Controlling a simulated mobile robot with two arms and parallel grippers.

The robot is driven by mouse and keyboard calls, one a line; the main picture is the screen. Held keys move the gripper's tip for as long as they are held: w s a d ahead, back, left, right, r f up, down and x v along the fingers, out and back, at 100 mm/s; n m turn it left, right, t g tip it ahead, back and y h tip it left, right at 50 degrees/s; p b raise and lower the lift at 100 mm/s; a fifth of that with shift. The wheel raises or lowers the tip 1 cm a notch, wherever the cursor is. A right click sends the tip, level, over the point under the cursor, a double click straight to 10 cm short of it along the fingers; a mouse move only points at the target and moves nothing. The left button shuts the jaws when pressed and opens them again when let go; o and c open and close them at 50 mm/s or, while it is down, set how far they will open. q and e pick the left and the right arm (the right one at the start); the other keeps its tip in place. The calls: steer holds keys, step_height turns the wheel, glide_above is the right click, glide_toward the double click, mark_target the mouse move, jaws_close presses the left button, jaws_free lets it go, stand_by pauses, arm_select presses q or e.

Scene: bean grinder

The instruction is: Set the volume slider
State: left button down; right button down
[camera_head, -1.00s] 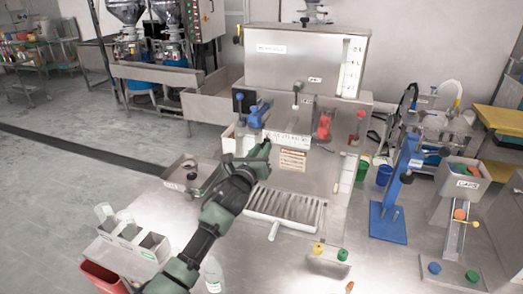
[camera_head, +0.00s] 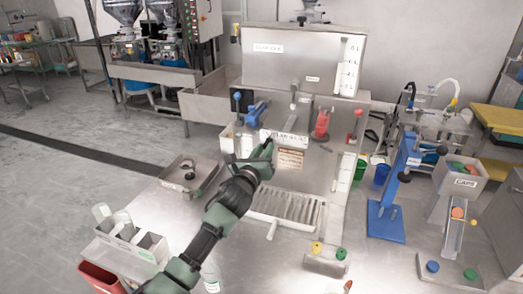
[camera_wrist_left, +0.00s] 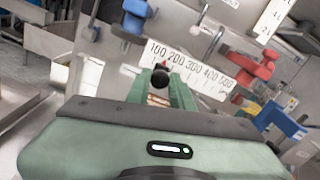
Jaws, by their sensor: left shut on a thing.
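The volume slider's scale plate (camera_head: 284,138) is a white strip on the front of the steel machine. In the left wrist view the scale plate (camera_wrist_left: 205,70) reads from 100 to 500. My left gripper (camera_head: 264,153) is at the left part of the plate, in front of it. In the left wrist view the green fingers (camera_wrist_left: 160,92) are shut around a small dark slider knob (camera_wrist_left: 160,78). A red mark shows just above the knob, below the 100 to 200 part of the scale; the exact reading cannot be told. My right gripper is not in view.
A metal tray (camera_head: 188,178) stands left and a blue stand (camera_head: 386,222) right.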

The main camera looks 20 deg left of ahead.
arm_select(q)
steer(key=shift+f, duration=0.1)
steer(key=c, duration=1.2)
jaws_free()
steer(key=shift+s, duration=0.1)
steer(key=s+b, duration=0.2)
steer(key=s, duration=0.5)
steer(key=shift+s+a, duration=0.2)
steer(key=shift+s, duration=0.15)
